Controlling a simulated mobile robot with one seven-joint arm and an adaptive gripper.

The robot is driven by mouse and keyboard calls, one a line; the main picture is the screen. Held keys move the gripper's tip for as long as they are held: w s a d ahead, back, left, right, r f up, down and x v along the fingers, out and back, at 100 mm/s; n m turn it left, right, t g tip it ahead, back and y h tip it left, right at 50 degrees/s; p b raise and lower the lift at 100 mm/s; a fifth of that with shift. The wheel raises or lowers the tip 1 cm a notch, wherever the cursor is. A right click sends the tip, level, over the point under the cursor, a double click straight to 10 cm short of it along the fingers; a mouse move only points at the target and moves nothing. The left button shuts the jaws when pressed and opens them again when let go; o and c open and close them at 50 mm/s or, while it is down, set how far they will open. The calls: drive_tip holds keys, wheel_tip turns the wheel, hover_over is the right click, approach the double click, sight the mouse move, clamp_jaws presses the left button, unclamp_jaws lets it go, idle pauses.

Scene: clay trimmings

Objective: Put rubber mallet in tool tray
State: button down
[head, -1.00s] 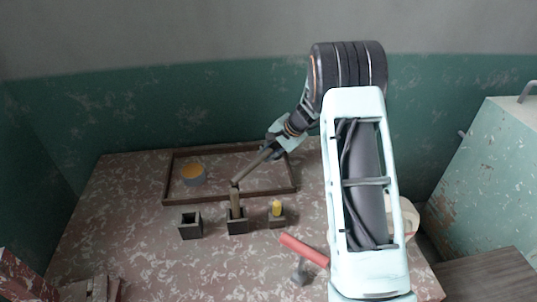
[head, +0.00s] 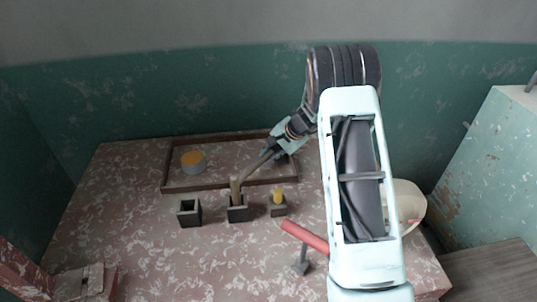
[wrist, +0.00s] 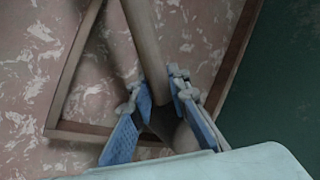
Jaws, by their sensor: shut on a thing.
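My gripper (head: 275,148) is shut on a long tan rod (wrist: 145,40) that looks like a wooden handle. In the wrist view the tray rim (wrist: 80,132) passes below the jaws. I cannot tell the rod's height above it.
A grey, orange-topped tub (head: 193,163) is inside the tray. In front stand an empty dark holder (head: 189,214), one with a tan stick (head: 237,214) and one with a yellow piece (head: 278,210). A red cylinder with a grey part (head: 304,235) lies beside my arm. The front middle tabletop is clear.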

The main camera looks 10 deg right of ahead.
drive_tip(key=shift+f+b, duration=0.55)
drive_tip(key=shift+b, duration=0.1)
drive_tip(key=c, duration=1.8)
unclamp_jaws()
drive_tip(key=shift+o, duration=0.2)
